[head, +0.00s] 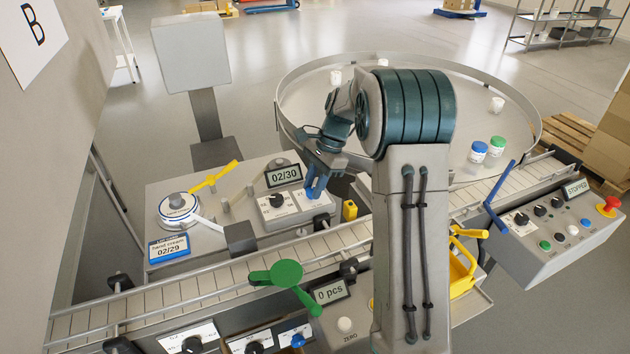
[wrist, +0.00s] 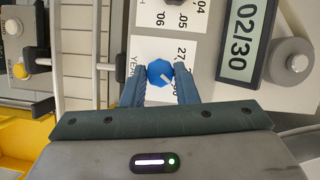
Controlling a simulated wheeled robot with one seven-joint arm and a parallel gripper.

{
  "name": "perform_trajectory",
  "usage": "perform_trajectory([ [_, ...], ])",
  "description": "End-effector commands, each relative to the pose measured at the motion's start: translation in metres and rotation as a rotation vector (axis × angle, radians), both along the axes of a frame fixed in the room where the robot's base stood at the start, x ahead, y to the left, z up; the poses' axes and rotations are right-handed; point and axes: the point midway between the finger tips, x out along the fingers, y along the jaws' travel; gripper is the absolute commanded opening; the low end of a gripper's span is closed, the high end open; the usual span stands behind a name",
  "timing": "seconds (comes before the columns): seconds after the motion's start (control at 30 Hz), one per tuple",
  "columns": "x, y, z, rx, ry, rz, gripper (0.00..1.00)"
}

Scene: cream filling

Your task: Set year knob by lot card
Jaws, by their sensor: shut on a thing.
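The lot card (head: 169,247) stands at the left end of the coder's metal top and reads "hand cream 02/29". The coder display (head: 284,175) reads "02/30"; it also shows in the wrist view (wrist: 240,38). The year knob (wrist: 159,73) is blue with a white pointer line, on a white dial plate marked "YEAR". My gripper (wrist: 160,88) is shut on this knob, one blue finger on each side. In the head view my gripper (head: 316,188) is at the right dial, and its fingers hide the knob. The month knob (head: 276,200) is dark and sits left of it.
A conveyor (head: 205,284) runs in front of the coder. A green paddle lever (head: 285,278) rises near it. A round table (head: 290,104) with several jars lies behind. A control box (head: 560,228) with a red button is at right.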

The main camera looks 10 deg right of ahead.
Motion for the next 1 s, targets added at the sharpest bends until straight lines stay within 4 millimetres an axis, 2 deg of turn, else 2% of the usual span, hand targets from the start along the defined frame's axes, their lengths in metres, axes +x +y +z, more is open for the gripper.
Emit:
perform_trajectory([
  [0.6,0.0039,0.0027,0.0022,0.001,-0.002,0.480,0.04],
  [1.0,0.0046,0.0027,0.0011,-0.001,-0.004,0.601,0.04],
])
